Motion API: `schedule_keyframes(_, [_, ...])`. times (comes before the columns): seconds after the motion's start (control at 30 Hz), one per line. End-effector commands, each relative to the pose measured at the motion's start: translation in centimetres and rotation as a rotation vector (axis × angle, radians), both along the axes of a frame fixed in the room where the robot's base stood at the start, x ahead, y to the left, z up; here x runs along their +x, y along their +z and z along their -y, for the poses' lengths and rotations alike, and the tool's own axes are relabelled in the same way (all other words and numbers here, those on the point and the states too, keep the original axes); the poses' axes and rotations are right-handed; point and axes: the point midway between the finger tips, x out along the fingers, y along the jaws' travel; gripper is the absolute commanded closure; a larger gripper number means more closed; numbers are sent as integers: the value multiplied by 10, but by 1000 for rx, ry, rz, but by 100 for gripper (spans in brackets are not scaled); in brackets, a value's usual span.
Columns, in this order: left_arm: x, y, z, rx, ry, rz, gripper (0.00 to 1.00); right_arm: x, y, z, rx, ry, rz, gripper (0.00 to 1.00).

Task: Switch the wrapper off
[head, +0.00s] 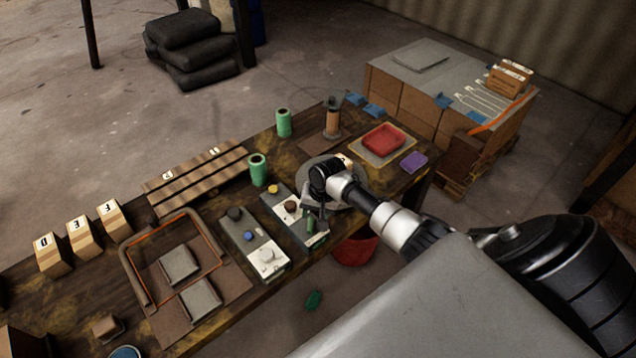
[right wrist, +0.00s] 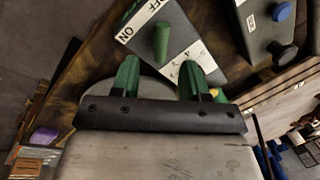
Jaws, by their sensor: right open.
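A grey control panel (head: 283,213) on the bench has a yellow button, a dark knob and a white label plate. In the right wrist view the white strip (right wrist: 140,18) reads OFF and ON, with a green lever (right wrist: 161,42) standing beside it. I cannot tell which word the lever is set to. My right gripper (right wrist: 161,80) is open, its green fingertips spread either side of the lever's line, with the lever ahead of them. In the head view this gripper (head: 311,207) is over the panel's right end and partly hides it. My left gripper is out of view.
A second panel (head: 240,238) with black, blue and white controls is left of it. A round grey disc (head: 352,202) lies under my right wrist. A red bin (head: 354,251) is below the edge.

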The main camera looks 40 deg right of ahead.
Motion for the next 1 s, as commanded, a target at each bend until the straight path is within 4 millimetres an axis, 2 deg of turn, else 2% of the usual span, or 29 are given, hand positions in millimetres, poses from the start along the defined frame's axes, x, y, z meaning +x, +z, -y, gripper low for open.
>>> schedule_keyframes(0.1, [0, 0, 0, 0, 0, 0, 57, -3, 21, 4, -1, 2, 2, 55])
schedule_keyframes(0.33, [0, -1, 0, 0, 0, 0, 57, -6, 46, 7, 1, 0, 2, 55])
schedule_keyframes(1.0, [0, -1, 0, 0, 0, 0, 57, -9, 49, 5, -1, 10, 1, 55])
